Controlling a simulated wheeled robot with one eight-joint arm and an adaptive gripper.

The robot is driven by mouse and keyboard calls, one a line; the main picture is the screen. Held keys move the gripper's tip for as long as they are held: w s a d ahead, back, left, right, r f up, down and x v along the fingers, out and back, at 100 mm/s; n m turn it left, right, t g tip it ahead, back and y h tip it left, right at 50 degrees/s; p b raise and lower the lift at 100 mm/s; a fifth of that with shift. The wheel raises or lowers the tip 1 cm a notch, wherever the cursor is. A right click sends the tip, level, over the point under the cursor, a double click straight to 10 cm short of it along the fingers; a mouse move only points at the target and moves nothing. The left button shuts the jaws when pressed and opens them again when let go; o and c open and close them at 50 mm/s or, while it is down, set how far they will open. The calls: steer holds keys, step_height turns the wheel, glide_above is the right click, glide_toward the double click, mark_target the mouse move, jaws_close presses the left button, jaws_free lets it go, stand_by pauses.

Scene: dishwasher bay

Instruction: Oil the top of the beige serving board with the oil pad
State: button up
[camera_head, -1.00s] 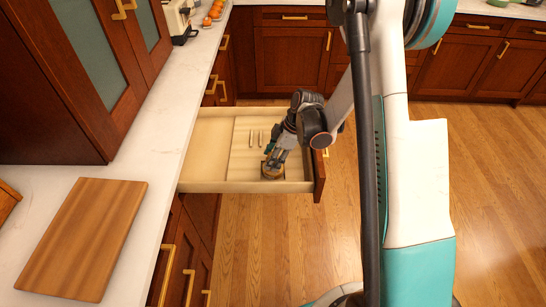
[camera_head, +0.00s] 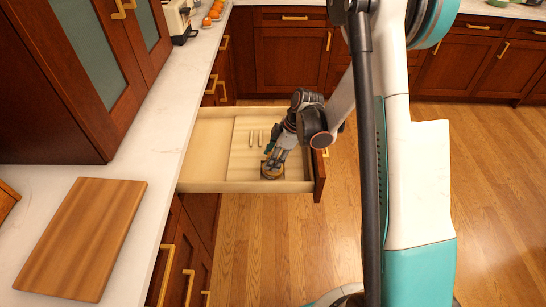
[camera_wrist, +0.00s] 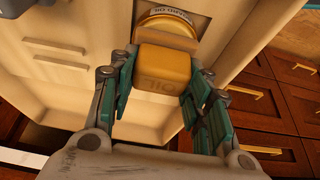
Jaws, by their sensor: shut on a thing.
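A tan-brown wooden board (camera_head: 82,238), the only board on the counter, lies flat at the lower left with its top bare. In the head view my gripper (camera_head: 271,160) reaches down into the open drawer. Just beyond the pad in the wrist view is a round yellow piece with a lettered pale rim (camera_wrist: 168,14). The pad hides part of it, and I cannot tell whether they touch.
The pale drawer (camera_head: 205,152) stands open, with raised walls around my gripper and a panel with two small bars (camera_head: 254,137). A cabinet (camera_head: 90,70) overhangs the counter behind the board. The counter (camera_head: 160,150) around the board is clear.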

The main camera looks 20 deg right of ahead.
stand_by(0.4)
steer(key=shift+r+p, duration=1.95)
steer(key=shift+r, duration=1.55)
steer(key=m, duration=0.1)
steer(key=s+m+t, duration=0.1)
steer(key=m, duration=0.1)
steer(key=shift+s+a+r+h, duration=0.1)
steer(key=shift+s+a+h, duration=0.05)
steer(key=shift+h, duration=0.15)
steer(key=shift+s+r+m+t+h, duration=0.4)
steer(key=shift+s+m+h, duration=0.3)
steer(key=shift+m, duration=1.2)
steer(key=shift+s+r+m+t+h, duration=0.45)
steer(key=shift+s+m, duration=0.3)
steer(key=shift+m, duration=1.15)
steer(key=shift+s+r+m+t+h, duration=0.35)
steer(key=shift+s+m+h, duration=0.4)
steer(key=shift+m, duration=1.15)
